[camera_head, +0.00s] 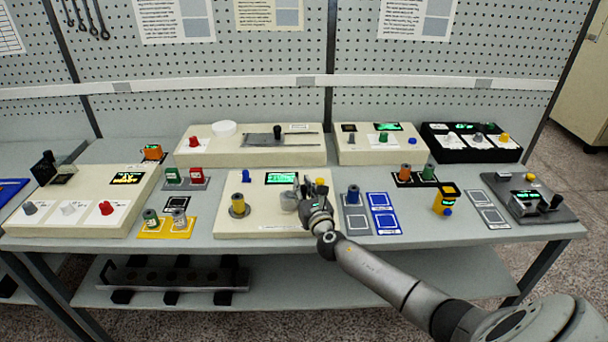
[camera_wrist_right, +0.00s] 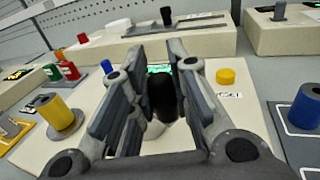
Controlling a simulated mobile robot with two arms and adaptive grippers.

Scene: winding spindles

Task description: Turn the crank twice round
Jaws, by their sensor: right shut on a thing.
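The crank is on the cream winding box (camera_head: 262,224) at the middle front of the bench. My right gripper (camera_head: 312,192) is over the right part of that box. In the right wrist view the crank's black handle (camera_wrist_right: 161,98) stands between the two fingers, and the gripper is shut on it. A grey metal part (camera_head: 289,201) shows just left of the gripper; the rest of the crank is mostly hidden by the fingers. A yellow spool (camera_head: 238,205) stands at the box's left, and a lit green display (camera_head: 280,178) is behind. My left gripper is out of view.
A yellow button (camera_wrist_right: 226,76) and a blue knob (camera_head: 246,175) are on the same box. A blue spool (camera_head: 353,194) stands close to its right, beside blue-framed pads (camera_head: 384,215). A longer cream box (camera_head: 250,156) stands behind.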

